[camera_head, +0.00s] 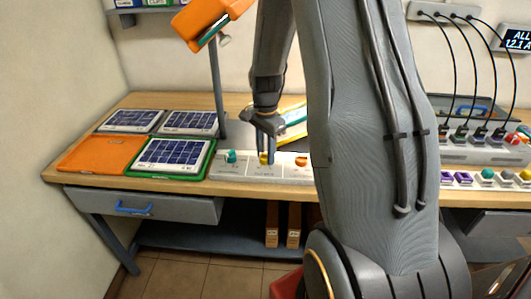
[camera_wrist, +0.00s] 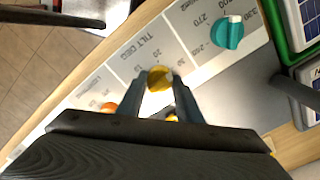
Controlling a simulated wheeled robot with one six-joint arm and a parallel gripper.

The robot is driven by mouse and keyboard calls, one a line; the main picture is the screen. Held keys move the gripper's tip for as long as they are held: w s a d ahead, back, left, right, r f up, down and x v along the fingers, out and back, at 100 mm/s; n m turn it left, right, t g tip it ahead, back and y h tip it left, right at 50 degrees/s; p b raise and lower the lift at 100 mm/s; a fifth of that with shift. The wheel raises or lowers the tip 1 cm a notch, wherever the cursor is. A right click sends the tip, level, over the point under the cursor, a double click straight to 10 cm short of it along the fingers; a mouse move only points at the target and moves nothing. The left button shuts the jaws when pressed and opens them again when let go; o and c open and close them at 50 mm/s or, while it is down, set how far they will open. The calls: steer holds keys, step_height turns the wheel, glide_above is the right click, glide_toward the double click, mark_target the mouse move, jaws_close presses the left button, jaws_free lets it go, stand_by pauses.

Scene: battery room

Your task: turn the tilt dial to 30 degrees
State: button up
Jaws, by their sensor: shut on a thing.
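The yellow tilt dial (camera_wrist: 158,80) is on a light panel (camera_wrist: 140,55) beside printed "TILT DEG" lettering and small numbers. My gripper (camera_wrist: 163,88) is shut on the dial, one finger on each side. In the head view my gripper (camera_head: 266,152) reaches down onto the same yellow dial (camera_head: 264,159) at the front of the bench. The fingers partly cover the dial, and I cannot read which number it points to.
A teal dial (camera_wrist: 228,33) and an orange dial (camera_wrist: 108,107) flank it. Solar panels (camera_head: 170,155) and an orange tray (camera_head: 95,153) lie at left. A lamp with an orange head (camera_head: 205,20) stands behind. My arm hides the bench's middle.

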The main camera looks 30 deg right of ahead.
steer(key=shift+w+r, duration=0.1)
stand_by(0.3)
steer(key=o, duration=1)
steer(key=shift+o, duration=0.2)
steer(key=shift+r, duration=0.1)
step_height(320, 180, up, 8)
steer(key=shift+f+b, duration=0.2)
steer(key=shift+b, duration=0.8)
steer(key=s+a+f+n+t, duration=0.1)
steer(key=s+a+n, duration=1.4)
steer(key=s, duration=0.1)
steer(key=shift+a+f+n, duration=0.2)
steer(key=shift+a+n, duration=0.05)
steer(key=shift+n, duration=0.15)
